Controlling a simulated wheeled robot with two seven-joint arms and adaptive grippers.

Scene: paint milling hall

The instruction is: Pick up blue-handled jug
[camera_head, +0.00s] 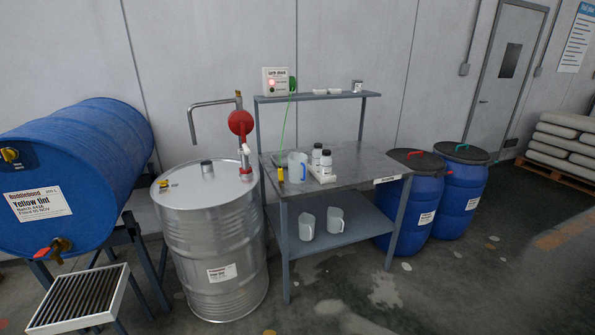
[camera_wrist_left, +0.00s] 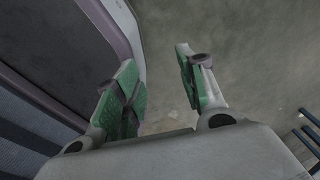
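The blue-handled jug (camera_head: 297,168) is a clear whitish jug standing upright on the grey metal table (camera_head: 350,160), near its left front part. Its blue handle shows on its right side. My left gripper (camera_wrist_left: 156,58) shows only in the left wrist view. Its two green-padded fingers are apart with nothing between them, above bare floor. The jug is not in that view, and neither gripper is in the head view.
Two more jugs (camera_head: 321,221) stand on the lower shelf. A steel drum (camera_head: 213,260) with a red-wheeled pump stands left of the table. Blue barrels (camera_head: 462,190) stand right. Front floor is clear.

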